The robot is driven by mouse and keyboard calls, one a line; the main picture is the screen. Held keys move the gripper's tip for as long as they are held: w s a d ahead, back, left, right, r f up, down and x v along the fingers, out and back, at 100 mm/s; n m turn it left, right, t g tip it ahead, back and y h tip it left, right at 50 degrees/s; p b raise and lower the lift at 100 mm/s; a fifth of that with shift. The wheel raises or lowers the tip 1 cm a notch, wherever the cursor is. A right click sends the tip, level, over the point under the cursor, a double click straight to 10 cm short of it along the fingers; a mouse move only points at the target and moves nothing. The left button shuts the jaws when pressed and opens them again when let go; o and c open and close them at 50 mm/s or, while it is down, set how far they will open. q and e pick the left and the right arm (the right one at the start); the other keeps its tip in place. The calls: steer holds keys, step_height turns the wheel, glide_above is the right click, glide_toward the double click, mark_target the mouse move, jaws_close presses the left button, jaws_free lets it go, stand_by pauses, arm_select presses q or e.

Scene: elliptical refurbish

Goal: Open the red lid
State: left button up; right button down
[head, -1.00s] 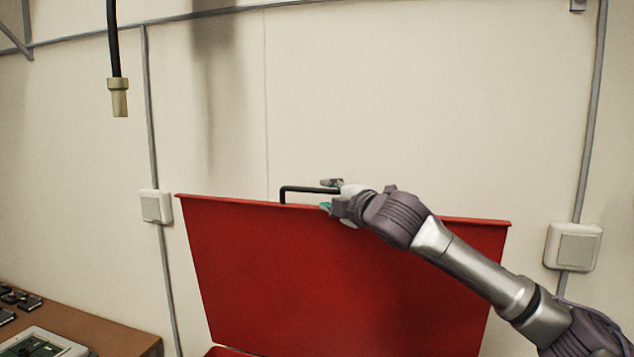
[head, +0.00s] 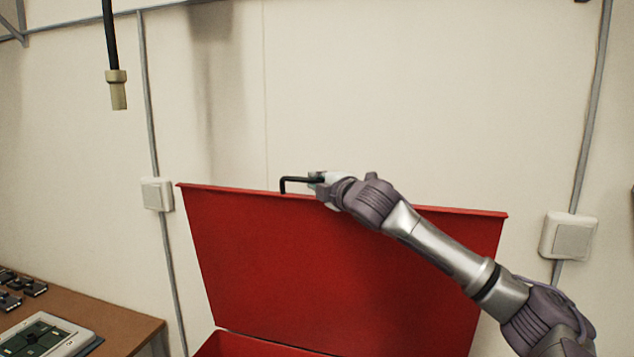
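The red lid (head: 340,260) stands raised, close to upright, in the middle of the head view, with its broad red face towards me. A black bar handle (head: 297,180) sticks up from its top edge. My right gripper (head: 317,183) is at the handle's right part, just above the lid's top edge, with its fingers at the bar. The fingers overlap the handle and are small in view, so I cannot tell whether they are closed on it. The red box body (head: 222,346) shows a little below the lid. My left gripper is not in view.
A brown table (head: 130,330) with a tablet-like device (head: 45,336) and small dark parts (head: 22,284) is at lower left. A black cable with a pale end (head: 117,90) hangs at upper left. A pale wall with switch boxes (head: 570,237) stands behind.

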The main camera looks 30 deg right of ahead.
steer(key=shift+a+f, duration=0.1)
steer(key=s+a+f+n+t+b, duration=0.1)
steer(key=s+a+f+b, duration=0.2)
steer(key=s+a+b, duration=0.5)
steer(key=shift+a+f+n+t, duration=0.15)
steer(key=shift+a+n+t, duration=0.2)
steer(key=shift+a, duration=0.25)
steer(key=c, duration=1.2)
jaws_free()
steer(key=shift+w, duration=0.1)
steer(key=s, duration=0.4)
steer(key=s+f, duration=0.1)
steer(key=s, duration=0.7)
steer(key=shift+a+f, duration=0.15)
steer(key=shift+a, duration=0.25)
